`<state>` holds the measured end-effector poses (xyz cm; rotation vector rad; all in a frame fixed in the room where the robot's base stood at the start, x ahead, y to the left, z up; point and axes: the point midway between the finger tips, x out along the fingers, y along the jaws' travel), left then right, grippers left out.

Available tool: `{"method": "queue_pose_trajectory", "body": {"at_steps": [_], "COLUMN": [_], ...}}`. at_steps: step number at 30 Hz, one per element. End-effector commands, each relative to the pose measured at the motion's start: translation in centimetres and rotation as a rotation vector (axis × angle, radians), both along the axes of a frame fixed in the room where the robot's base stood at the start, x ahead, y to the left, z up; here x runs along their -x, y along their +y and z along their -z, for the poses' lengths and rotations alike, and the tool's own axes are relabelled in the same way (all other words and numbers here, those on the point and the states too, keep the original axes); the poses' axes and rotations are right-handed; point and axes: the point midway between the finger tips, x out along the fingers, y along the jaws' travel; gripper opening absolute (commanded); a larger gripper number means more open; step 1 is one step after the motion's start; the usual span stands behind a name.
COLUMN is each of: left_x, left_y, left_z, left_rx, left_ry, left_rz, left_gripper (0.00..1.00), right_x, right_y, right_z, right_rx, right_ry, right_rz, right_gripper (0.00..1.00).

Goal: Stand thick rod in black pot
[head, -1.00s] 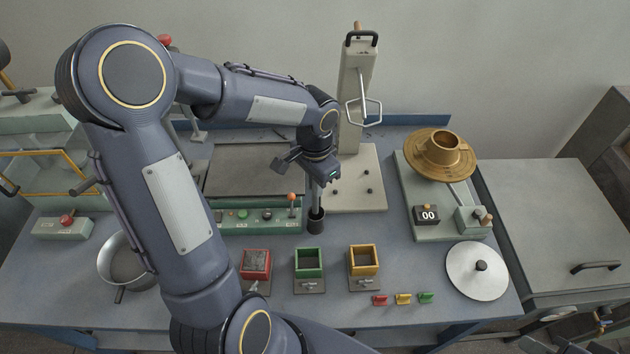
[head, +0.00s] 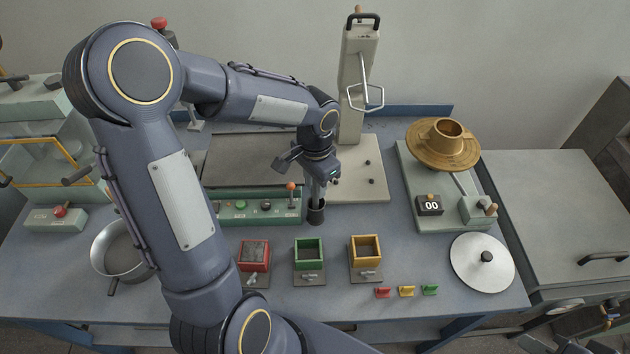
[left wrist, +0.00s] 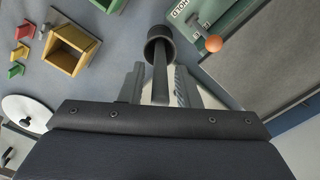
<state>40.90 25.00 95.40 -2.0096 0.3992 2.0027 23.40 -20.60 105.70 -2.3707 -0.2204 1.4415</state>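The black pot (head: 316,214) stands on the bench in front of the grey plate unit, and it also shows in the left wrist view (left wrist: 160,36). The thick rod (left wrist: 160,78) is grey, with its far end inside the pot's mouth. In the head view the rod (head: 317,192) looks about upright. My left gripper (head: 319,180) is above the pot, its fingers on both sides of the rod. The left wrist view shows gaps between the fingers (left wrist: 160,90) and the rod. My right gripper (head: 575,343) is partly visible at the bottom right corner, its fingers unclear.
Red (head: 254,257), green (head: 309,255) and yellow (head: 366,252) open boxes stand in front of the pot. A tall stand (head: 356,85) rises behind it. A brass dish (head: 442,155) on a scale and a round lid (head: 482,273) are on the right. A pan (head: 108,262) is left.

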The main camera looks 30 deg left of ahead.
Motion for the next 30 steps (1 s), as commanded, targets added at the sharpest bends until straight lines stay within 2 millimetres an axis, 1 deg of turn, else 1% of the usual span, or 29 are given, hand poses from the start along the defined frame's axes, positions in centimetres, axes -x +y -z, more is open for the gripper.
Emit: {"method": "queue_pose_trajectory", "body": {"at_steps": [1, 2, 9, 13, 17, 24, 27, 30], "left_x": [0.0, 0.0, 0.0, 0.0, 0.0, 0.0, 0.0, 0.0], "left_y": [0.0, 0.0, 0.0, 0.0, 0.0, 0.0, 0.0, 0.0], "left_z": [0.0, 0.0, 0.0, -0.6, -2.2, -6.6, -7.7, -8.0], "left_rx": [0.000, 0.000, 0.001, 0.000, 0.000, -0.001, -0.001, 0.000], "left_ry": [0.000, 0.000, 0.001, 0.001, 0.000, -0.001, 0.000, 0.000], "left_rz": [0.000, 0.000, 0.000, 0.000, -0.001, -0.001, -0.001, -0.001], "left_gripper": [0.36, 0.40, 0.40, 0.40, 0.40, 0.40, 0.40, 0.40], "right_x": [0.0, 0.0, 0.0, 0.0, 0.0, 0.0, 0.0, 0.0], "right_y": [0.0, 0.0, 0.0, 0.0, 0.0, 0.0, 0.0, 0.0], "right_z": [0.0, 0.0, 0.0, -0.5, -1.9, -5.3, -6.1, -6.3], "right_rx": [0.000, 0.000, 0.000, 0.000, 0.000, 0.000, 0.000, 0.000], "right_ry": [0.000, 0.000, 0.000, 0.000, 0.000, 0.000, 0.000, 0.000], "right_rz": [0.000, 0.000, 0.000, 0.000, 0.000, 0.000, 0.000, 0.000], "right_gripper": [0.14, 0.14, 0.14, 0.14, 0.14, 0.14, 0.14, 0.14]}}
